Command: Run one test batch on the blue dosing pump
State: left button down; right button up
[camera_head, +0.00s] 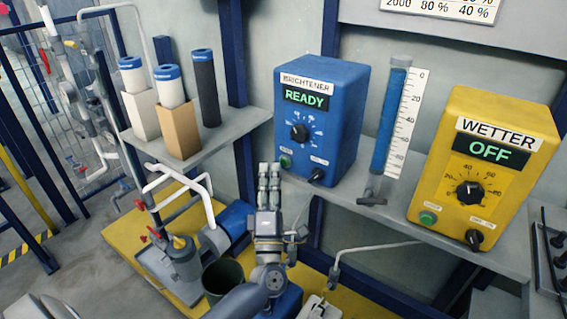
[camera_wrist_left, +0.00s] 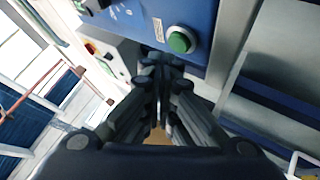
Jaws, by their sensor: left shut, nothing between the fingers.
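The blue dosing pump (camera_head: 340,115) stands on the grey shelf, labelled BRIGHTENER, and its display (camera_head: 306,98) reads READY. It has a black dial (camera_head: 299,132), a green button (camera_head: 285,161) at its lower left and a black switch knob (camera_head: 317,174) at its lower right. My left gripper (camera_head: 268,170) is shut and empty, just in front of and slightly left of the green button. In the left wrist view the shut fingertips (camera_wrist_left: 163,62) are just beside the green button (camera_wrist_left: 181,40); whether they touch it I cannot tell. My right gripper is not in view.
A yellow pump (camera_head: 490,165) labelled WETTER reads OFF at right. A graduated tube of blue liquid (camera_head: 391,110) stands between the pumps. Filter cartridges and open boxes (camera_head: 180,130) occupy the left shelf.

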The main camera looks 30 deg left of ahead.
pick_arm(q)
jog(key=shift+w, duration=0.15)
dwell(0.7)
jog(key=shift+w, duration=0.25)
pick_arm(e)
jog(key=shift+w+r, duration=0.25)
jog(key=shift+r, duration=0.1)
